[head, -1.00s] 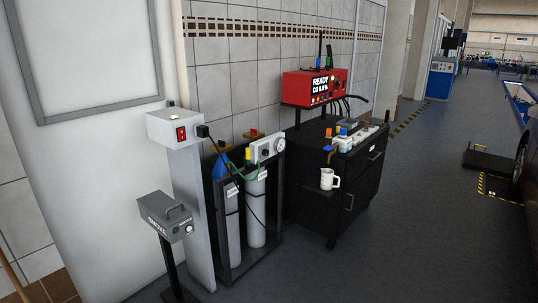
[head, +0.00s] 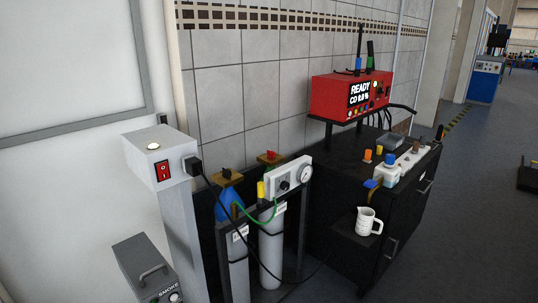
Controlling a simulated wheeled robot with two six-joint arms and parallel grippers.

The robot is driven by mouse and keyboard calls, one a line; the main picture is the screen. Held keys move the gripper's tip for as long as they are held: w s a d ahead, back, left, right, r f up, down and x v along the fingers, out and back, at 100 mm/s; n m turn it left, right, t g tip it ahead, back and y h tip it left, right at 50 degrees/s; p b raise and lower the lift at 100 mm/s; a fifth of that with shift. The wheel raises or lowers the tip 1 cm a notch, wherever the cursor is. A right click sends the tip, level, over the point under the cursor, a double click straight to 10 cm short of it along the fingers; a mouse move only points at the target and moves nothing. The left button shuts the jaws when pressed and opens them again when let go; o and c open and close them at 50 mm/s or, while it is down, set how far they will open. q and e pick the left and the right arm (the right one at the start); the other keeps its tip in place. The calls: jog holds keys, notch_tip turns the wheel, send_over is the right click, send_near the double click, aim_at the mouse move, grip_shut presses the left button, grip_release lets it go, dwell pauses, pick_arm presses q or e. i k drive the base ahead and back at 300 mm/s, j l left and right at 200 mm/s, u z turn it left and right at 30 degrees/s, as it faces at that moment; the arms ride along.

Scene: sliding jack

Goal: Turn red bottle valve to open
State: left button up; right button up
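Two gas bottles stand side by side in a dark rack, left of the middle in the head view. The left bottle (head: 230,208) has a blue shoulder and a dark valve knob (head: 226,173) on a brass fitting. The right bottle (head: 271,252) is pale with a yellow part near its top. A red valve knob (head: 271,154) sits on a brass fitting above and behind it. A grey panel with a round gauge (head: 304,173) is in front of the right bottle's top. Neither gripper is in view.
A white post with a red switch (head: 162,171) stands left of the rack, and a grey smoke box (head: 146,270) is at lower left. A black cabinet (head: 345,200) with a red analyser (head: 350,95) and white jug (head: 369,221) stands right. A black cable hangs across the bottles.

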aim_at(270, 154)
jog(key=u, duration=0.35)
jog(key=i+l+u, duration=0.15)
jog(key=l+u, duration=0.15)
jog(key=i+l+u, duration=0.1)
jog(key=l+u, duration=0.25)
jog(key=l, duration=0.2)
jog(key=l+u, duration=0.3)
jog(key=i+l, duration=0.05)
jog(key=l, duration=0.05)
